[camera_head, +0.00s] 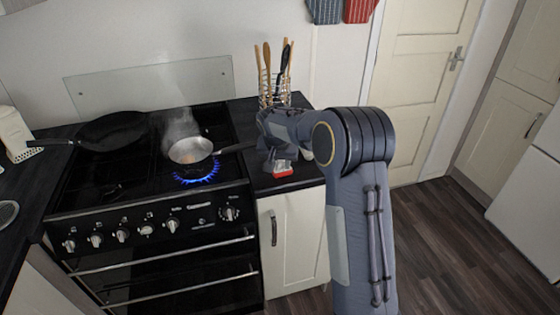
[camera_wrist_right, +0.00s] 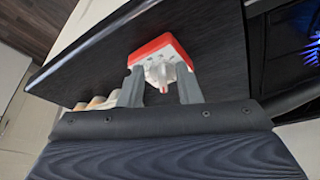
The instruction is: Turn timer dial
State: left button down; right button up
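The timer (camera_head: 283,172) is a small red and white box on the black counter right of the stove. In the right wrist view the timer (camera_wrist_right: 152,48) shows a white face with a pale grey dial (camera_wrist_right: 160,74) standing out from it. My right gripper (camera_wrist_right: 160,88) is open, with one grey finger on each side of the dial. Small gaps seem to show between fingers and dial; I cannot tell whether either finger touches it. In the head view my right gripper (camera_head: 279,160) is over the timer and partly hides it. My left gripper is not in view.
A pan (camera_head: 190,150) steams over a lit blue flame, its handle pointing towards my right gripper. A utensil rack (camera_head: 273,90) stands behind the gripper. A dark pan (camera_head: 112,131) sits on the stove's left. Pale rounded objects (camera_wrist_right: 97,103) lie left of the fingers.

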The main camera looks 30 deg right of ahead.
jog(key=shift+w, duration=0.15)
jog(key=shift+r, duration=0.15)
jog(key=shift+a+r, duration=0.1)
jog(key=shift+r, duration=0.2)
jog(key=v, duration=0.7)
jog(key=shift+b, duration=0.4)
